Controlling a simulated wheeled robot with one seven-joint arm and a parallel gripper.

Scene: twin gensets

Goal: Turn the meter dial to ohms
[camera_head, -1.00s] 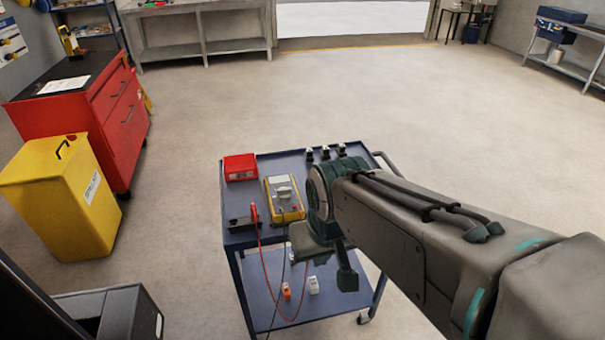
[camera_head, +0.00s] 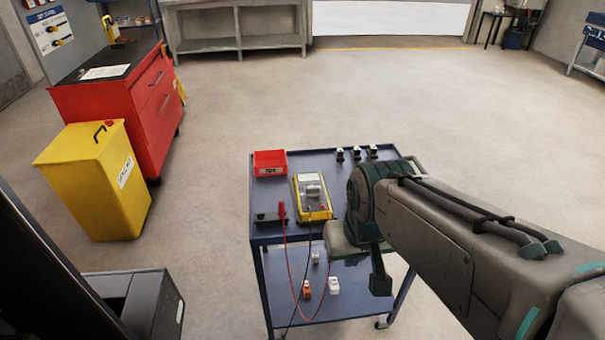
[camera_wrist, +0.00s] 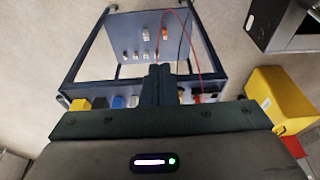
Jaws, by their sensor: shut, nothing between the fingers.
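The yellow meter (camera_head: 312,198) lies on the top of the blue cart (camera_head: 345,164), with its grey dial area (camera_head: 312,190) facing up. The dial's setting is too small to read. A red probe (camera_head: 282,210) and red and black leads hang over the cart's front edge. My arm reaches in from the right, and its wrist is just right of the meter, apart from it. My gripper shows in the wrist view (camera_wrist: 158,72) with its fingers together and empty, pointing toward the cart. The fingertips are hidden in the head view.
A red bin (camera_head: 270,163) and several small dark-and-white items (camera_head: 357,153) sit at the cart's back. Small parts (camera_head: 334,286) lie on the lower shelf. A yellow container (camera_head: 97,185) and red cabinet (camera_head: 150,95) stand left. The floor behind the cart is clear.

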